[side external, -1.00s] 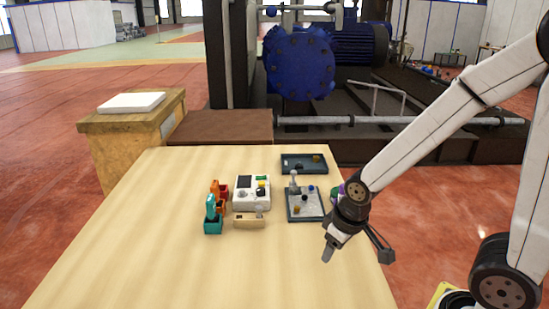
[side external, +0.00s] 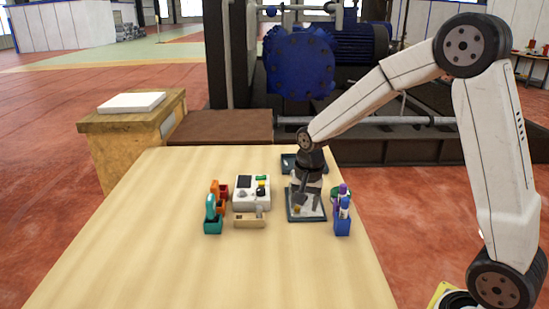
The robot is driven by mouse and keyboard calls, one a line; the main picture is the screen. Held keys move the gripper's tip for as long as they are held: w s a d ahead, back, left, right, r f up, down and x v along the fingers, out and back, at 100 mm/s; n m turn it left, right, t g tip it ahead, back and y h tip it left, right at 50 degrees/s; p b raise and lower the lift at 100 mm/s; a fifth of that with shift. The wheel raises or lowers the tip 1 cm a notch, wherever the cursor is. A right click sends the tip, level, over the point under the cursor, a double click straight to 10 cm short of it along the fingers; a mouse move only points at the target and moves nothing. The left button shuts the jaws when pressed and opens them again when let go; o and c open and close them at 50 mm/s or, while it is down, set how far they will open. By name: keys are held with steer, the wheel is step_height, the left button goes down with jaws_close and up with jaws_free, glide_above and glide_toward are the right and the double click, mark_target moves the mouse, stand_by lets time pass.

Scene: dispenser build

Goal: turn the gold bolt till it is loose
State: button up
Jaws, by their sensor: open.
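My gripper (side external: 308,200) points down over the front grey tray (side external: 307,219) on the right part of the table. It is open, and its fingers are small and dark in this view. A small gold piece (side external: 296,209) shows in the tray just left of the fingertips; I cannot tell whether it is the gold bolt or whether a finger touches it. The white dispenser unit (side external: 243,203), left of the tray, carries a yellow-gold part with a dark top (side external: 261,189). My gripper hides much of the tray's contents.
A dark tray (side external: 288,163) lies behind my gripper, partly hidden. Teal (side external: 212,225) and orange (side external: 218,188) holders and a tan block (side external: 249,222) stand left. The table's front is clear.

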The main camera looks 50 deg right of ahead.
mark_target(297, 207)
steer(key=w+d+m, duration=0.3)
steer(key=m, duration=0.1)
steer(key=w+d+m+g, duration=0.1)
steer(key=w+d+m, duration=0.2)
steer(key=w+m, duration=0.1)
steer(key=shift+d+r, duration=0.1)
steer(key=shift+r, duration=0.1)
steer(key=shift+f, duration=3.9)
jaws_close()
